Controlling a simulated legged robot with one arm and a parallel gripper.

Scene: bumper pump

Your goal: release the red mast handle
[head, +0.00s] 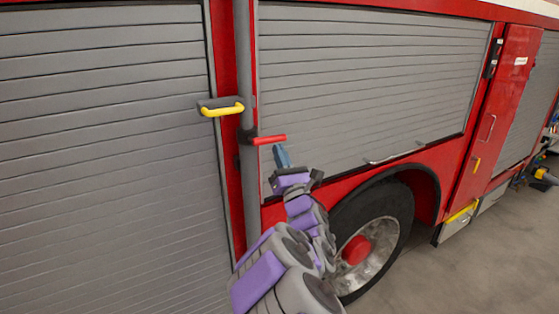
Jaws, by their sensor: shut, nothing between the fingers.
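The red mast handle (269,140) sticks out to the right from a dark clamp (246,137) on the grey vertical mast (245,80). My gripper (281,156) is just below the handle's right part, pointing up towards it. Its blue fingers are shut, with nothing seen between them. The fingertips look close to the handle, and I cannot tell whether they touch it. The handle's whole bar shows, roughly level.
A yellow handle (222,110) juts left from the mast above the red one. Grey roller shutters (365,75) flank the mast on the red truck. A wheel (372,240) sits at the lower right. Open floor (450,280) lies to the right.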

